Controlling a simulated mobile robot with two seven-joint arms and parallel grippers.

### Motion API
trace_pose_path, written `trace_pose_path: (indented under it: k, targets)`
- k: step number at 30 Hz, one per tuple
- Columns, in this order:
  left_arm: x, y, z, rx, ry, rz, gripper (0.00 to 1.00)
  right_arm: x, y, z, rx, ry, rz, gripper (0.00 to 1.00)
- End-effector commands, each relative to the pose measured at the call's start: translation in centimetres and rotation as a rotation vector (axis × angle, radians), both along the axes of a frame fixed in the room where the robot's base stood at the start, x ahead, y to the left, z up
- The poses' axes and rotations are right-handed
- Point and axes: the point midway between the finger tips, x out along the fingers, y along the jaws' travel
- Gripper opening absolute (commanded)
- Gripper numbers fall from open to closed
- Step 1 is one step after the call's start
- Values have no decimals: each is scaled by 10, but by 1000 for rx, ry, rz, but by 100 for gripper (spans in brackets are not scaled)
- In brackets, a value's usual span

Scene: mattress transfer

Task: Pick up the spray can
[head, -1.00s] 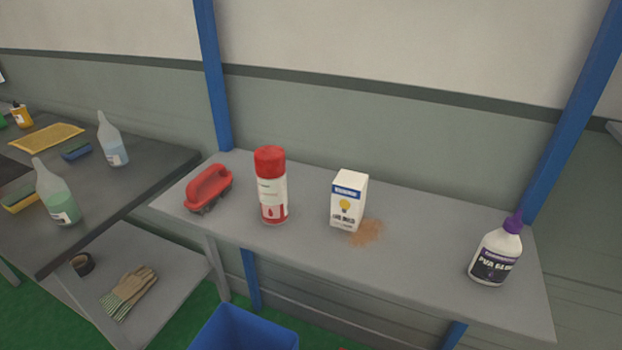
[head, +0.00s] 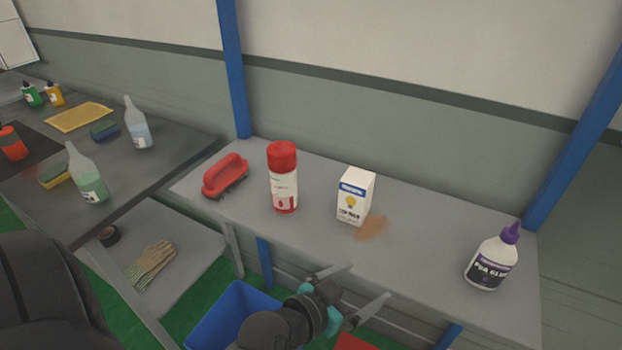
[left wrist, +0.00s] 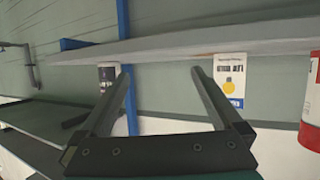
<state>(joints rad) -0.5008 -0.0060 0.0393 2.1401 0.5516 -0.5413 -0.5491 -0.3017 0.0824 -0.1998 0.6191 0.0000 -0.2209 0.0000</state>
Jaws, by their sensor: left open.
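The spray can (head: 284,180) is a red-capped can with a white and red label. It stands upright on the grey shelf (head: 420,262), between a red-handled brush and a white box. In the left wrist view, which looks upside down, part of the spray can (left wrist: 312,112) shows at the right edge. My left gripper (head: 368,281) is open and empty at the shelf's front edge, to the right of and nearer than the can. Its two fingers (left wrist: 161,72) are spread apart in the left wrist view. My right gripper is not in view.
The red brush (head: 225,175) is left of the can; the white bulb box (head: 355,197) is right of it, beside a brown stain (head: 371,228). A glue bottle (head: 493,260) stands far right. A blue bin (head: 226,316) sits below. A dark table (head: 150,162) with bottles is left.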

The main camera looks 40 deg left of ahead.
Motion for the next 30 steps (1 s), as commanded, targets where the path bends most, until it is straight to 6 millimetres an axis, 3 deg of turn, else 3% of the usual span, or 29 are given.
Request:
trace_pose_path:
  k: [8, 13, 21, 27, 30]
  targets:
    - [19, 34, 8, -15, -164, 155, 100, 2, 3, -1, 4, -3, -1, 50]
    - [25, 73, 14, -6, -277, 324, 100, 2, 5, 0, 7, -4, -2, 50]
    - [7, 149, 8, 61, -382, 672, 100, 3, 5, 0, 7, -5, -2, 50]
    - [-7, 175, 1, 100, -391, 803, 100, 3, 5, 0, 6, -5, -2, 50]
    - [-5, 181, 0, 104, -393, 820, 100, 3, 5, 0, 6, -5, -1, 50]
